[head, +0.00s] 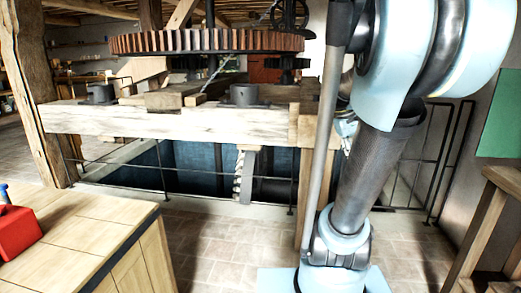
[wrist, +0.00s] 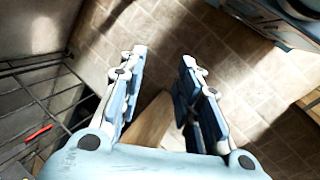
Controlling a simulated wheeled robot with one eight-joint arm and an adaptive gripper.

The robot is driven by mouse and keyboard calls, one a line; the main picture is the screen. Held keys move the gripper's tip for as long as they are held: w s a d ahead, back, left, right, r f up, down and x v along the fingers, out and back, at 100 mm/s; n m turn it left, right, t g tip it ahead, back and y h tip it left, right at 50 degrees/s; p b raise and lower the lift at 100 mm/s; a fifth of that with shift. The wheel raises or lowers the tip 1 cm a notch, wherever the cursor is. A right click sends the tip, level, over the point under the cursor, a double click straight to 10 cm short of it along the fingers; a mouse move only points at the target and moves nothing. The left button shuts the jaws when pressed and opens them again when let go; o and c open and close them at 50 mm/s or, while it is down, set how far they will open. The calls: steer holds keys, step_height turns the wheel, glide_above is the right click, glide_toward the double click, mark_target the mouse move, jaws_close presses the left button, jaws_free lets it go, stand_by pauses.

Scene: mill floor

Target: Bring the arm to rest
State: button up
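My gripper (wrist: 163,62) shows in the wrist view with its two fingers spread apart. Nothing is between the fingertips; tiled floor shows beyond them, and a wooden piece (wrist: 148,127) shows lower down behind the fingers. In the head view my arm (head: 372,170) fills the right side, raised in front of the mill frame. My gripper cannot be made out in the head view.
A wooden cabinet (head: 75,235) with a red object (head: 17,230) stands at the lower left. A large toothed wheel (head: 205,41) sits above a heavy timber beam (head: 165,122). Metal railings (head: 438,160) and a wooden stand (head: 480,235) are at the right. Tiled floor (head: 215,245) is clear between.

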steer(key=s+a+f+m+t+y, duration=0.2)
steer(key=s+a+f+y, duration=0.2)
steer(key=s+a+f, duration=0.7)
steer(key=a+f, duration=0.3)
steer(key=f, duration=0.2)
steer(key=shift+a+m+t, duration=0.25)
steer(key=shift+m+t, duration=0.05)
steer(key=shift+s, duration=0.1)
